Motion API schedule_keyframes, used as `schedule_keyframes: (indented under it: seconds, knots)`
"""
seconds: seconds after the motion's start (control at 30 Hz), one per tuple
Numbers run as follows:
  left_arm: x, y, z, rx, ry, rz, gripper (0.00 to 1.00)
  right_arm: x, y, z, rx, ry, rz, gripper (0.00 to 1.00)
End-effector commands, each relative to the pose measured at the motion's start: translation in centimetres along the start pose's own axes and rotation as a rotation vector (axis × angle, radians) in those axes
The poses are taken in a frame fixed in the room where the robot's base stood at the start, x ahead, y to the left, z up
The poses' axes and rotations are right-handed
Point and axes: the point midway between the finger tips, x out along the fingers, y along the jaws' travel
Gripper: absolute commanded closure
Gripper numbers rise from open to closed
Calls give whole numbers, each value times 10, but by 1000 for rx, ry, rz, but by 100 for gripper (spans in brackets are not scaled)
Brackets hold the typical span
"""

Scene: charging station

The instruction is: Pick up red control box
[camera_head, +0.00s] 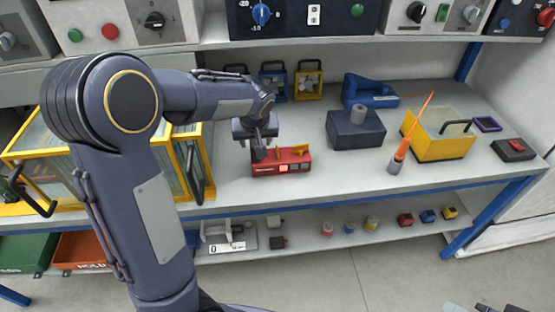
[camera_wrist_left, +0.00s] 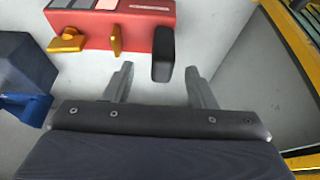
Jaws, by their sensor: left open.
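The red control box (camera_head: 282,168) lies on the workbench near its front edge, with light buttons on its front face and yellow levers on top. My left gripper (camera_head: 262,146) is at the left end of the box, pointing down. In the left wrist view the red control box (camera_wrist_left: 125,22) fills the top, with a black knob or handle (camera_wrist_left: 163,55) at one end. My left gripper (camera_wrist_left: 160,85) is open, its two fingers apart on either side of the black part's line. I cannot tell whether the fingers touch it. My right gripper is not clearly in view.
A yellow-framed glass cabinet (camera_head: 196,165) stands close left of the box. A dark blue block (camera_head: 355,130), a yellow bin (camera_head: 440,145) and an orange-tipped tool (camera_head: 399,156) stand to the right. The bench (camera_head: 340,180) is clear just right of the box.

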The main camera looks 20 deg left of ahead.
Motion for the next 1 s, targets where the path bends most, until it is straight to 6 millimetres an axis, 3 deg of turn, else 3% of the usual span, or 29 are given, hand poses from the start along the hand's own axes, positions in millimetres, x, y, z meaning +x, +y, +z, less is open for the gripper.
schedule_keyframes:
  seconds: [0.4, 0.7, 1.0]
  knots:
    - [55, -4, -1, 0, -5, -1, 49, -8, -3, -4, 0, 0, 0, 68]
    - [61, -3, -2, 0, -2, 2, 49, -7, -3, -4, 0, 0, 0, 68]
    - [61, -4, -2, 1, -3, 2, 86, -7, -3, -4, 0, 0, 0, 68]
